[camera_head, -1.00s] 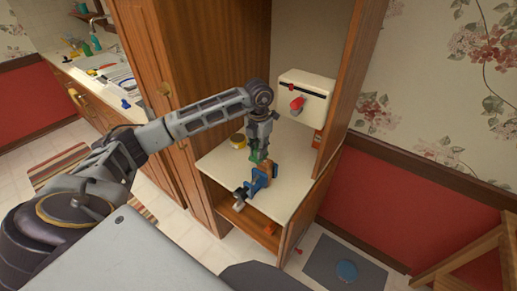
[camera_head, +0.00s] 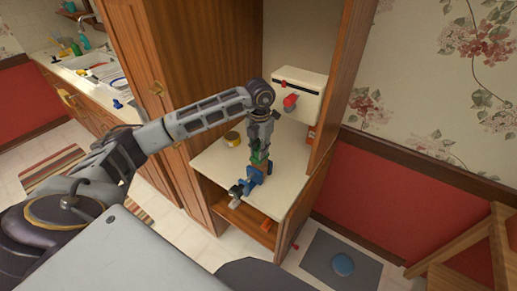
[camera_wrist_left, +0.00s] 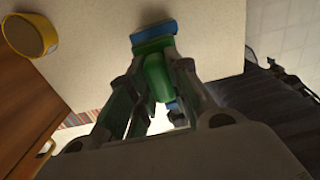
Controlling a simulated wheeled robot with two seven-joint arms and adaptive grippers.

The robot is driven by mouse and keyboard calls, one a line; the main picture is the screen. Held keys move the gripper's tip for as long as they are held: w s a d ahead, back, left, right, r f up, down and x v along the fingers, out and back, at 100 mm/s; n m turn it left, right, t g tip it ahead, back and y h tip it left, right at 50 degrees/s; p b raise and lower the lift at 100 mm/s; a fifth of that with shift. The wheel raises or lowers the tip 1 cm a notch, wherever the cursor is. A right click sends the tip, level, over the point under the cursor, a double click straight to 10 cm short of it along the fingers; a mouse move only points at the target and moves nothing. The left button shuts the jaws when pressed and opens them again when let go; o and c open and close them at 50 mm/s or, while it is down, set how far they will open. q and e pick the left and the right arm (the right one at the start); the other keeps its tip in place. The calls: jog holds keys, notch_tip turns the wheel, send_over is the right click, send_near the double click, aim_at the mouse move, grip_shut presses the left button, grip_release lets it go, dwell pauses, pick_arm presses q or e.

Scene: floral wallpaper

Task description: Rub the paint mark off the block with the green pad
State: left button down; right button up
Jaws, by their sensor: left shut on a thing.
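My left gripper (camera_head: 261,147) is shut on the green pad (camera_head: 259,157), pointing down over the cabinet top. The pad (camera_wrist_left: 156,68) shows between the fingers in the left wrist view. A blue vise (camera_head: 248,184) stands at the front of the cabinet top, just under the pad. Part of it (camera_wrist_left: 153,31) shows beyond the pad in the wrist view. A small brownish block (camera_head: 262,167) shows at the vise, right below the pad. Whether pad and block touch I cannot tell. The paint mark cannot be made out. My right gripper is not in view.
A yellow tin (camera_head: 233,138) stands on the cabinet top (camera_head: 213,161), left of my gripper. A cream box (camera_head: 300,94) with a red part is at the back. Wooden panels (camera_head: 340,90) rise beside the top. A grey mat (camera_head: 322,262) lies on the floor.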

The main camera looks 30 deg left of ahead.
pick_arm(q)
jog(key=shift+s+d+f, duration=0.1)
jog(key=shift+d, duration=0.7)
jog(key=shift+s+d+f, duration=0.1)
jog(key=shift+d, duration=0.65)
jog(key=shift+a+r, duration=0.1)
jog(key=shift+w+a+b, duration=0.1)
jog(key=shift+a+b, duration=0.55)
jog(key=shift+a, duration=0.8)
jog(key=shift+a+f, duration=0.15)
jog(key=shift+f, duration=0.05)
jog(key=shift+w+a+r+b, duration=0.1)
jog(key=shift+a+b, duration=0.2)
jog(key=shift+a, duration=1.1)
jog(key=shift+r, duration=0.1)
notch_tip(320, 180, up, 6)
jog(key=p, duration=0.3)
